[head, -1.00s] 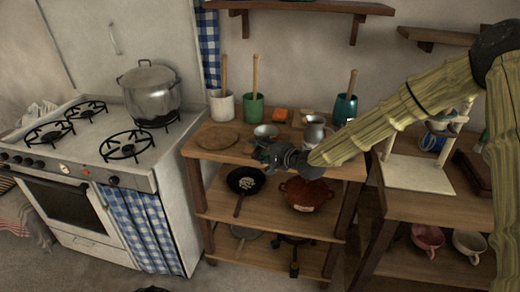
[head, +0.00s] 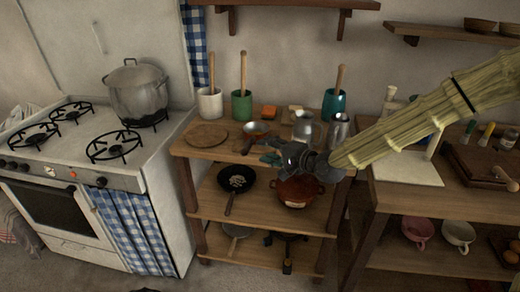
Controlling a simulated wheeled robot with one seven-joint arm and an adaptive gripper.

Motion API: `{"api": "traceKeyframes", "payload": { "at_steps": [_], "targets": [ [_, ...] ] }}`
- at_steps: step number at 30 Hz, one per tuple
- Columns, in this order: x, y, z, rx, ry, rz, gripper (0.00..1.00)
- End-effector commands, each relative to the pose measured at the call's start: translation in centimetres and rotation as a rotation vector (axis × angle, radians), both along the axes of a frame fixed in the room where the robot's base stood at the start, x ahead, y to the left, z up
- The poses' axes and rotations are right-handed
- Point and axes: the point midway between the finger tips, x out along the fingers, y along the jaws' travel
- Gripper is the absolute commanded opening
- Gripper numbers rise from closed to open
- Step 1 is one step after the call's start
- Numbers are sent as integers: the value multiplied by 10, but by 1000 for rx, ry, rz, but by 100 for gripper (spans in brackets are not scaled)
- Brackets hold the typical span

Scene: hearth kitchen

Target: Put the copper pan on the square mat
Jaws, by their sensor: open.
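A small copper-toned pan (head: 257,128) sits on the top shelf of the wooden rack, its handle pointing toward the front edge. I take it to be the copper pan. My gripper (head: 270,158) is open at the front edge of that shelf, just right of the pan's handle. Its fingers are small and dark here, and contact with the handle cannot be told. A pale, flat, square piece (head: 408,168) lies on the right-hand table; I cannot tell for sure whether it is the square mat. My forearm hides part of the area behind it.
The top shelf also holds a round wooden board (head: 206,135), a white crock (head: 210,104), a green crock (head: 242,106), a teal crock (head: 334,104) and metal jugs (head: 306,128). A red-orange pot (head: 299,191) and black skillet (head: 236,179) are below. A stove (head: 95,150) stands left.

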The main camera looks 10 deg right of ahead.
Motion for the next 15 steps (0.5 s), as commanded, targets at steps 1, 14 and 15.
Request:
{"api": "traceKeyframes", "payload": {
  "at_steps": [1, 14, 15],
  "targets": [
    [-5, -4, 2, 1, 0, -1, 42],
    [-19, -14, 7, 1, -1, 0, 42],
    [-20, -14, 5, -1, 0, 0, 42]
  ]
}}
